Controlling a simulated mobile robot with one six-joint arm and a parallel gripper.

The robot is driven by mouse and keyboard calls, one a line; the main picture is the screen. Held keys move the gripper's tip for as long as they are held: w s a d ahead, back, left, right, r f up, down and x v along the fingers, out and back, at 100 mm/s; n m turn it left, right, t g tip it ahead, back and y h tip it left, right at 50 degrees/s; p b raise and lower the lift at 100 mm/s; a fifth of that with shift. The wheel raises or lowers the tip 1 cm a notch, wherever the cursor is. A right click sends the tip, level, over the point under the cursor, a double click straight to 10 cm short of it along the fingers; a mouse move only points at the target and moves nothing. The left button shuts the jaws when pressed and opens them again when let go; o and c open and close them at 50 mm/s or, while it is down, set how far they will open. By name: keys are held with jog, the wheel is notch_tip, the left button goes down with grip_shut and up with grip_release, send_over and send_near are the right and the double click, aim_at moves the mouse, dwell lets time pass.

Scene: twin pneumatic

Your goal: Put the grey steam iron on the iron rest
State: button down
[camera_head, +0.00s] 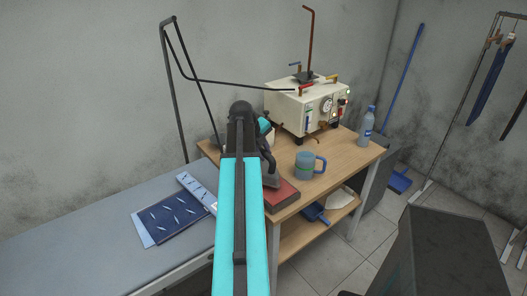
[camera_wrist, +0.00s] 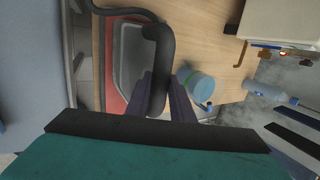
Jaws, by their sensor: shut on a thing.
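The grey steam iron (camera_wrist: 127,58) has a thick black handle (camera_wrist: 160,70), and my gripper (camera_wrist: 160,95) is shut on that handle in the wrist view. The iron's body lies over the red iron rest (camera_wrist: 113,95), whose red border shows around it. In the head view my arm hides most of the iron; a dark grey part (camera_head: 271,179) shows just above the red rest (camera_head: 284,194) at the table's near edge. I cannot tell whether the iron touches the rest or hangs slightly above it.
On the wooden table (camera_head: 340,155) stand a blue-green mug (camera_head: 305,165), close right of the iron, a cream steam generator (camera_head: 300,105) and a water bottle (camera_head: 367,125). A black hose runs from the iron.

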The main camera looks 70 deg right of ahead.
jog(key=shift+f+p, duration=0.35)
jog(key=shift+f, duration=0.9)
jog(key=c, duration=1.5)
grip_release()
jog(key=shift+f, duration=0.2)
jog(key=shift+c, duration=0.2)
jog(key=shift+a+r, duration=0.15)
jog(key=shift+r, duration=0.05)
jog(key=b+v, duration=0.2)
jog(key=v, duration=0.9)
jog(key=shift+r+b, duration=0.3)
jog(key=shift+r, duration=0.05)
